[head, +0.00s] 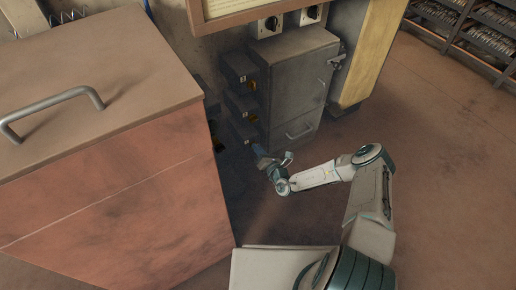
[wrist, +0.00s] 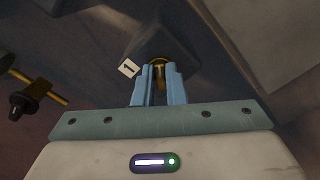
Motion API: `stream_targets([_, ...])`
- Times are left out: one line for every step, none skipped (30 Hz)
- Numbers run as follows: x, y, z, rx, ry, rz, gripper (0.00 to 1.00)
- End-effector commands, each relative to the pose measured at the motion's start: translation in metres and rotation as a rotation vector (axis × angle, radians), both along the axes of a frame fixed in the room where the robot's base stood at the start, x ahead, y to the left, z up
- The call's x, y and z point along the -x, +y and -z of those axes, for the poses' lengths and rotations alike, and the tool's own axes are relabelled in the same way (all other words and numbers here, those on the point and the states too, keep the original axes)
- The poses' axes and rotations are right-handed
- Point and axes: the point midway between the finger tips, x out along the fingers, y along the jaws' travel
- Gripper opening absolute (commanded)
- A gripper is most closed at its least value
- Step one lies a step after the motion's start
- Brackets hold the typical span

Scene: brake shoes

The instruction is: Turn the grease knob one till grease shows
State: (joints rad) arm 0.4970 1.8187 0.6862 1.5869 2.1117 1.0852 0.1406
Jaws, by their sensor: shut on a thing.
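Grease knob one, a small brass-coloured knob (wrist: 160,66), shows in the wrist view on a dark grey housing, beside a white label marked 1 (wrist: 128,68). My gripper (wrist: 158,80) has its two blue fingers shut on this knob, one on each side. The fingers hide most of the knob, so its turn angle cannot be told. The housing around it is in shadow. In the head view my gripper (head: 257,151) reaches low to the lowest of the dark boxes on the left side of a grey cabinet (head: 297,85).
Dark boxes with yellow parts (head: 251,87) are stacked above my gripper. A large reddish-brown chest (head: 110,185) with a metal handle stands close on the left. A brass rod with a black end (wrist: 18,105) shows at the wrist view's left. Floor to the right is clear.

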Motion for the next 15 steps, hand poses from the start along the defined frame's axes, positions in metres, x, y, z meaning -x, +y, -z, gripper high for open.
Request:
stream_targets([0.0009,-0.0007,0.0005,-0.037,0.026,0.002,0.0])
stream_targets([0.0008,-0.001,0.0007,-0.06,0.042,0.002,0.0])
stream_targets([0.0006,-0.0012,0.0011,-0.091,0.064,0.001,0.0])
stream_targets([0.0005,-0.001,0.0012,-0.115,0.08,0.001,0.0])
stream_targets([0.0005,-0.001,0.0014,-0.138,0.096,0.001,0.0])
stream_targets([0.0005,-0.001,0.0015,-0.17,0.116,0.001,0.0])
stream_targets([0.0006,-0.0011,0.0017,-0.193,0.133,0.001,0.0])
stream_targets([0.0005,-0.0015,0.0021,-0.217,0.149,0.001,0.0])
stream_targets([0.0003,-0.0016,0.0023,-0.248,0.17,0.001,0.0])
stream_targets([0.0003,-0.0015,0.0024,-0.272,0.186,0.001,0.0])
stream_targets([0.0003,-0.0013,0.0025,-0.296,0.202,0.001,0.0])
stream_targets([0.0004,-0.0011,0.0027,-0.327,0.222,0.0,0.0])
stream_targets([0.0005,-0.0012,0.0031,-0.349,0.238,-0.001,0.0])
stream_targets([0.0005,-0.0014,0.0033,-0.371,0.253,0.0,0.0])
stream_targets([0.0004,-0.0017,0.0036,-0.399,0.273,0.0,0.0])
